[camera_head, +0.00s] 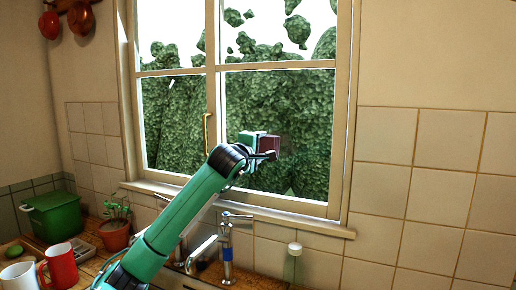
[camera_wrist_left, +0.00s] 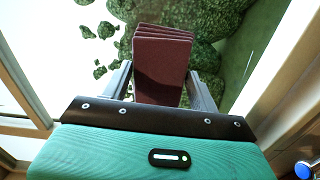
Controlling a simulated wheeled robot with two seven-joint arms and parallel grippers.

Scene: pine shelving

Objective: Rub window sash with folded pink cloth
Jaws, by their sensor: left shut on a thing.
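The folded pink cloth (camera_head: 271,145) looks dark maroon here and shows several stacked layers in the left wrist view (camera_wrist_left: 161,65). My left gripper (camera_head: 266,154) is shut on it, with a finger on each side of the cloth in the wrist view. The gripper is raised in front of the lower right pane of the window. The window sash (camera_head: 282,65) is a pale wooden frame around the glass, and parts of it show at both sides of the wrist view (camera_wrist_left: 287,88). I cannot tell whether the cloth touches the glass. My right gripper is out of view.
A brass handle (camera_head: 206,130) is on the middle upright. Below the sill (camera_head: 250,216) stand a chrome tap (camera_head: 226,252) and a small white-topped item (camera_head: 295,249). A potted plant (camera_head: 116,233), green pot (camera_head: 54,216) and mugs (camera_head: 61,265) occupy the left counter.

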